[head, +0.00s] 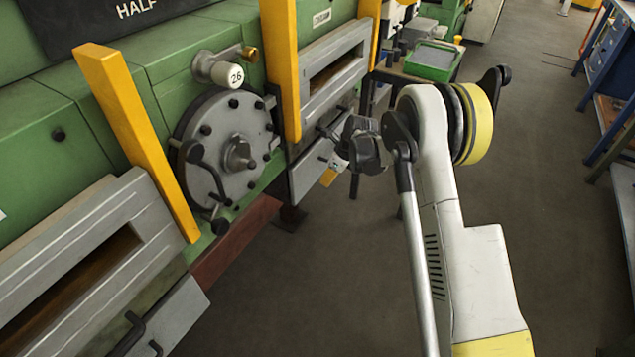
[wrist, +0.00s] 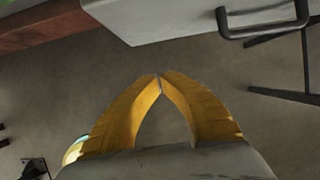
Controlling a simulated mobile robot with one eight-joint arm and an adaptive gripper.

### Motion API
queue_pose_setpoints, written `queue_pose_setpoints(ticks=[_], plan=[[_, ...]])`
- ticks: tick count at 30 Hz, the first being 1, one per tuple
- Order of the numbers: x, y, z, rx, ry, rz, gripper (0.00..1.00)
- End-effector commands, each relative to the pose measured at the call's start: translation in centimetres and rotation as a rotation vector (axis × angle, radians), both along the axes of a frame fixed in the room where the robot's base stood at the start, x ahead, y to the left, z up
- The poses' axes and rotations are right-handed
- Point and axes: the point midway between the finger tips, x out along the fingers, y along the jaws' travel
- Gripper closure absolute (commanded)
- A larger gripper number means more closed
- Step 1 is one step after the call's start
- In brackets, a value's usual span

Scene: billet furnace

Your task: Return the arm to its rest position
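My gripper (head: 328,178) hangs at the end of my white and yellow arm, in front of the green furnace by its right-hand grey door. In the head view its dark body hides most of the fingers; one yellow finger shows. In the wrist view, the two yellow fingers of my gripper (wrist: 159,76) meet at their tips.
The green furnace (head: 165,70) carries a round grey hatch (head: 230,130), yellow posts (head: 112,95) and grey slotted doors (head: 75,265). A green tray (head: 432,62) stands behind the arm. A blue bench (head: 605,50) is at far right. In the wrist view, a black handle (wrist: 262,31) is near. Floor between is clear.

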Motion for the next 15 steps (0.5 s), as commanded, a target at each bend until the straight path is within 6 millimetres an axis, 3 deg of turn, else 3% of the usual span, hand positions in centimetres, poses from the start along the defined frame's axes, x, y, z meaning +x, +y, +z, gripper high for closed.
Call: queue_pose_setpoints(ticks=[1, 6, 15], plan=[[-0.3, -0.5, 1.9, 0.0, 0.0, -0.002, 1.0], [-1.0, -1.5, 5.0, 0.0, 0.0, -0.001, 1.0], [-1.6, -2.2, 6.9, 0.0, 0.0, -0.001, 1.0]])
